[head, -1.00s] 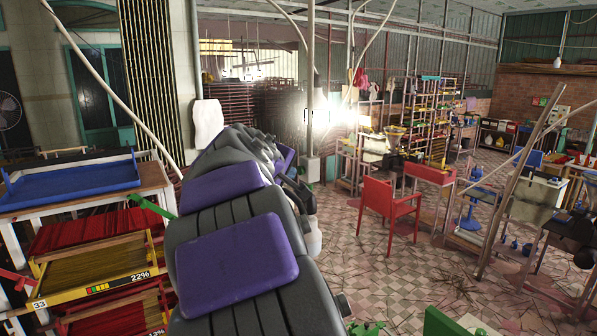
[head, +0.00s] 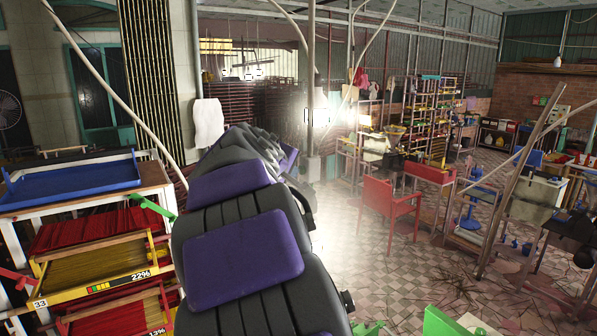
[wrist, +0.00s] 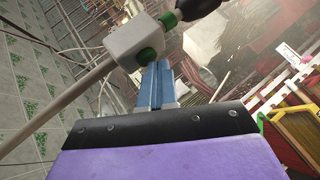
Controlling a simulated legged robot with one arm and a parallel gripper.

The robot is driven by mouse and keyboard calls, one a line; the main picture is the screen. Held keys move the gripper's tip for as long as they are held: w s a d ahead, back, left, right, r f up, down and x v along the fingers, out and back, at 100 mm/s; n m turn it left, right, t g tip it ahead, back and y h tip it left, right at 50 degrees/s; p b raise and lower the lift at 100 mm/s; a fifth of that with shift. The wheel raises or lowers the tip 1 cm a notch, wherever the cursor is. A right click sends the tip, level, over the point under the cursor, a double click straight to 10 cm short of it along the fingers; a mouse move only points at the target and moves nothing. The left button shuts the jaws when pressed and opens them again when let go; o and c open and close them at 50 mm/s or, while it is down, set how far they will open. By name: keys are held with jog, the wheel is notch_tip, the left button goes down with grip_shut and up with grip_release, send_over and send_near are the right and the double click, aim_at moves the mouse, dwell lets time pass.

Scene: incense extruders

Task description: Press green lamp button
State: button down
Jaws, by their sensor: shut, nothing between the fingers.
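In the wrist view, a white box (wrist: 128,44) hangs at the end of a pale rod, with a round green button (wrist: 147,56) on its near face. A black lamp body (wrist: 197,8) with a green collar joins the box at the upper right. My gripper (wrist: 157,66) is shut and empty, its blue fingers pointing up with the tips right at the green button. I cannot tell whether they touch or press it.
A blue tray (head: 75,185) on a white-legged table stands at the left, above trays of red and yellow sticks. A slanted wooden pole (head: 520,180) is further right. Tiled floor between is open.

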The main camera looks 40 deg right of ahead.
dwell(0.7)
jog(key=shift+w+a, duration=0.2)
jog(key=shift+a, duration=0.5)
jog(key=shift+a, duration=0.1)
jog(key=a, duration=0.2)
jog(key=w+a+b, duration=0.1)
jog(key=a, duration=0.1)
jog(key=shift+a, duration=0.4)
jog(key=s+a+f+m+g+y+b, duration=0.1)
jog(key=s+a+f+y+b, duration=0.2)
jog(key=f, duration=0.6)
jog(key=s+a+f+g+y+b, duration=0.1)
jog(key=s+a+f+b, duration=0.35)
jog(key=f, duration=0.45)
jog(key=s+a+f+g+y+b, duration=0.1)
jog(key=s+a+f+y+b, duration=0.1)
jog(key=s+a+f+b, duration=0.2)
jog(key=s+a+f+g+y+b, duration=0.2)
jog(key=s+a+f, duration=0.8)
jog(key=f, duration=0.8)
jog(key=s+a+f+g+y+b, duration=0.2)
jog(key=s+a+f+b, duration=0.4)
jog(key=s+f, duration=0.5)
jog(key=shift+s+a+m+y, duration=0.3)
jog(key=shift+a+y, duration=0.3)
jog(key=shift+y, duration=0.2)
